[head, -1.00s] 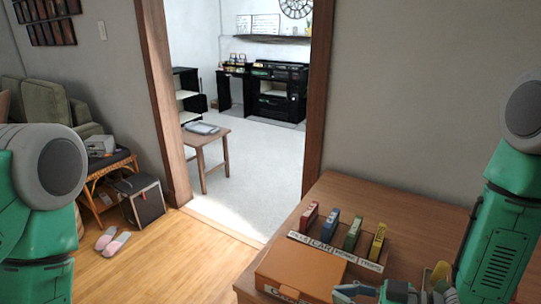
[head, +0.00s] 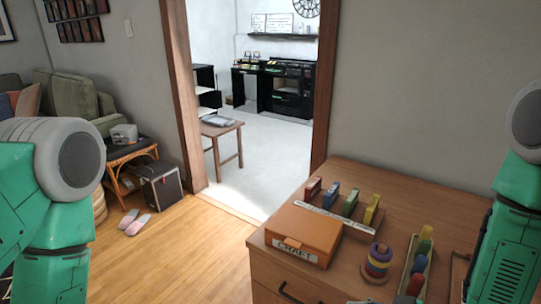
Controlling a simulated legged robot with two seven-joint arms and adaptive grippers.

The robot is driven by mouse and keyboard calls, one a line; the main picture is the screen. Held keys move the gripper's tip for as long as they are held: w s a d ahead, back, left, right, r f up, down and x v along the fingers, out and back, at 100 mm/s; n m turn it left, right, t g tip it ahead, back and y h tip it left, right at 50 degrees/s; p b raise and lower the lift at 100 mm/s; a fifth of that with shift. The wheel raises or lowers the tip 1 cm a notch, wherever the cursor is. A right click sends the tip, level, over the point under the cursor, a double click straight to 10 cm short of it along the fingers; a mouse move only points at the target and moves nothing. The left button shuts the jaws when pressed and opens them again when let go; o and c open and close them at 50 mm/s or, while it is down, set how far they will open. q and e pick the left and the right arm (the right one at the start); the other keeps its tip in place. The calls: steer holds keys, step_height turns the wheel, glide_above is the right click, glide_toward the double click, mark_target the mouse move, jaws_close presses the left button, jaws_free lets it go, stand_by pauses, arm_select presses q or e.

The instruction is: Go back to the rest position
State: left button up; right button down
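My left arm comes in at the left edge of the head view, green with a grey joint; its gripper is out of frame. My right arm comes in at the right edge, and its gripper is below or outside the frame, apart from a small grey piece at the bottom edge that I cannot identify for sure. On the wooden dresser (head: 411,186) stand an orange box labelled CRAFT (head: 303,233), a rack (head: 321,217) with several coloured upright pieces, a stack of coloured rings (head: 378,260), and a tray with colored pegs (head: 417,266).
A doorway opens ahead, with a small wooden table (head: 221,130) beyond it. A wicker side table (head: 128,154), a black box (head: 161,186) and slippers (head: 134,222) are at left, by a green sofa (head: 75,102). The wood floor (head: 195,250) between is clear.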

steer(key=s+d+f+m+g+h, duration=0.3)
steer(key=s+f, duration=0.4)
steer(key=s, duration=0.3)
steer(key=s+d+f+m+g+h+b, duration=0.1)
steer(key=s+d+f+m+g+h, duration=0.2)
steer(key=s, duration=0.7)
steer(key=d+f+m+h, duration=0.2)
steer(key=d+f+h, duration=0.2)
steer(key=d+h, duration=0.1)
steer(key=shift+s+f+g+b, duration=0.15)
steer(key=shift+s+g+b, duration=0.15)
steer(key=shift+s+g, duration=0.1)
